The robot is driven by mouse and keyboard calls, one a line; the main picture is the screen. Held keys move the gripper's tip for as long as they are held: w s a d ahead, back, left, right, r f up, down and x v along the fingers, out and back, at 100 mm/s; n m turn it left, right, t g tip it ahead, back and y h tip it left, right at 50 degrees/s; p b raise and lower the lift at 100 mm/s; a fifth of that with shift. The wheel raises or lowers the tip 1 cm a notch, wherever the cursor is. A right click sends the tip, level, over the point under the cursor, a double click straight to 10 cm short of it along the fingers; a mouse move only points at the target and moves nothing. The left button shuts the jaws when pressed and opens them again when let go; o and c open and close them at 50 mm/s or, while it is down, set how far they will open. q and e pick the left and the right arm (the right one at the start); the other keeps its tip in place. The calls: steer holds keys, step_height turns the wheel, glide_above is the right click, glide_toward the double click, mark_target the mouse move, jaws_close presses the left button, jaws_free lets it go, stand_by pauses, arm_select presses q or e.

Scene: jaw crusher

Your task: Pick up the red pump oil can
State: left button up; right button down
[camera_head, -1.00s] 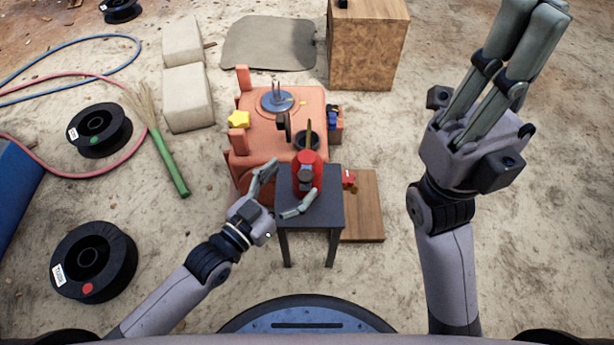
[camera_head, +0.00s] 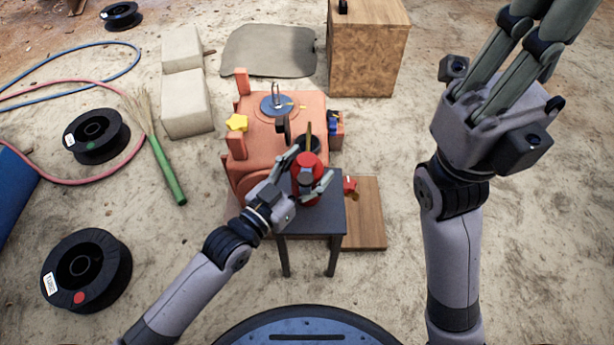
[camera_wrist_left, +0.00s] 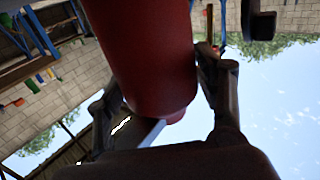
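The red pump oil can (camera_head: 306,172) stands on a small dark table (camera_head: 318,216) in the head view. My left gripper (camera_head: 306,170) is open around the can, one finger on its left and another on its right front side. In the left wrist view the red can (camera_wrist_left: 150,50) fills the space between the fingers; a gap shows on the left, while the right finger is very near it. Contact is not clear. My right gripper (camera_head: 535,25) is raised at the right, fingers straight and open, empty, tips cut off by the frame.
A wooden board (camera_head: 366,215) lies at the table's right. Black spools (camera_head: 86,270) and a green broom (camera_head: 167,170) lie left.

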arm_select(q)
steer(key=c, duration=1.1)
steer(key=shift+c, duration=0.9)
steer(key=shift+r, duration=0.15)
